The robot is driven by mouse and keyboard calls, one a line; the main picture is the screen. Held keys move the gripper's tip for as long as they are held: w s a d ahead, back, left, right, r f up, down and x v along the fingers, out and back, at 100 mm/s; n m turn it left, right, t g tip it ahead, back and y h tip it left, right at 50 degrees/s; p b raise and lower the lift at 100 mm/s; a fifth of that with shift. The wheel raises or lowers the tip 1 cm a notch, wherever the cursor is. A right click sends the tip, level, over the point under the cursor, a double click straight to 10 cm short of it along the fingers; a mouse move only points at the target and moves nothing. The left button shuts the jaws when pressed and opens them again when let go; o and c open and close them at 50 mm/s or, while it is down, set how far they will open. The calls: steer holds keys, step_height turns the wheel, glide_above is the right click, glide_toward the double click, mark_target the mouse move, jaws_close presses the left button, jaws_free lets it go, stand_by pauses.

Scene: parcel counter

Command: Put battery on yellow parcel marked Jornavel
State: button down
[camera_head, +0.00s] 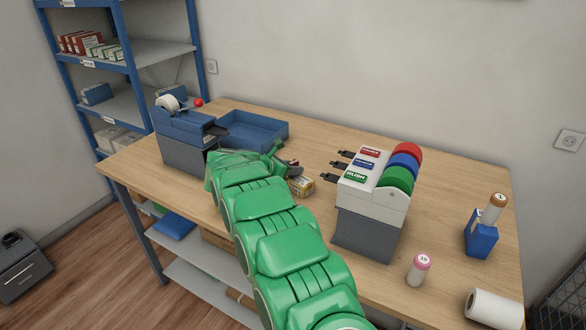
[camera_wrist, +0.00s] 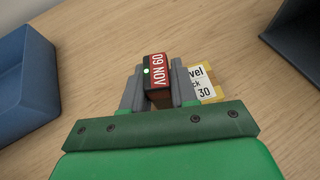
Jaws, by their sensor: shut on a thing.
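My gripper (camera_wrist: 160,88) is shut on a dark block with a red face reading "09 NOV" and a green light (camera_wrist: 158,68). The block also shows as a small dark and red shape in the head view (camera_head: 292,168). A small yellow parcel (camera_head: 302,187) lies on the table just beyond my arm. In the wrist view it shows beside the right finger, partly hidden, with a white label (camera_wrist: 203,80) ending in "vel" and "30". Whether the block touches the parcel I cannot tell. Nothing readable as "battery" shows.
A label dispenser (camera_head: 372,205) with red, blue and green rolls stands right of the parcel. A blue tray (camera_head: 262,130) and tape dispenser (camera_head: 185,130) are at left. A blue holder (camera_head: 481,235), pink-topped cylinder (camera_head: 420,268) and white roll (camera_head: 492,308) are at right. The back middle is clear.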

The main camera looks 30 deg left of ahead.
steer(key=shift+f, duration=0.1)
steer(key=c, duration=0.9)
jaws_free()
steer(key=v, duration=1.2)
